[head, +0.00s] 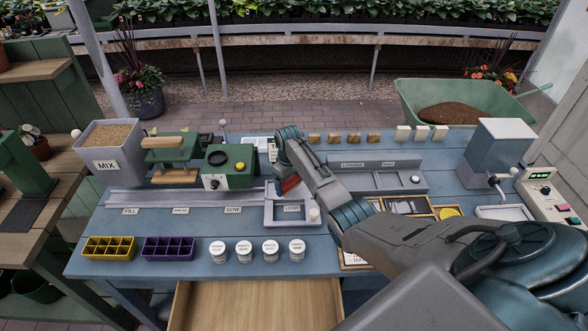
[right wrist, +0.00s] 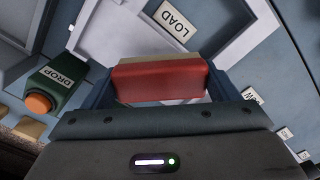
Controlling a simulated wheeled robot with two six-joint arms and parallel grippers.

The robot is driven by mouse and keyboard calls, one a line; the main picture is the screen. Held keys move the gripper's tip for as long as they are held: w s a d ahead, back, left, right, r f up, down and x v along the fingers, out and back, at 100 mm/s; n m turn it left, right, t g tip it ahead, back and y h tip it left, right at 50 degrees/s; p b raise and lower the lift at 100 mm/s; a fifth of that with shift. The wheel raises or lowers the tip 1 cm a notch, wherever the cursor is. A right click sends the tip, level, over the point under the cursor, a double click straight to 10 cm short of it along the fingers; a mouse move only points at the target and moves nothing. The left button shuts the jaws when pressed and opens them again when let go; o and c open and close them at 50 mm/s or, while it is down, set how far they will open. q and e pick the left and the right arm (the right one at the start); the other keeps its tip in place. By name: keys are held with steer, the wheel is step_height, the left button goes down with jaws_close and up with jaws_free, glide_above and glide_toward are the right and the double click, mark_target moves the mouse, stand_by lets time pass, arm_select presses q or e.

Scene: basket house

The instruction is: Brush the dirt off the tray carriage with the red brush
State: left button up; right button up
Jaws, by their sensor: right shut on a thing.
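The red brush (head: 290,184) is held in my right gripper (head: 284,187) over the back part of the grey tray carriage (head: 291,222) at the LOAD label. In the right wrist view the brush (right wrist: 160,84) lies crosswise between the two fingers, with a tan strip along its far edge. The carriage (right wrist: 206,54) shows behind it as a pale rimmed tray. The arm and brush hide part of the carriage. I cannot make out dirt on it, nor whether the brush touches it. My left gripper is not in view.
A long rail (head: 180,197) runs left from the carriage along the blue bench (head: 205,225). A green machine (head: 230,167) stands left of the carriage. White-lidded jars (head: 270,250) and seed trays (head: 168,248) line the front.

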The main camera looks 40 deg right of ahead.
steer(key=shift+w+r+p, duration=0.1)
steer(key=shift+r+p, duration=0.25)
steer(key=shift+r, duration=0.35)
steer(key=shift+r+p, duration=0.55)
steer(key=shift+r, duration=0.25)
steer(key=shift+r+p, duration=0.35)
steer(key=shift+r, duration=0.6)
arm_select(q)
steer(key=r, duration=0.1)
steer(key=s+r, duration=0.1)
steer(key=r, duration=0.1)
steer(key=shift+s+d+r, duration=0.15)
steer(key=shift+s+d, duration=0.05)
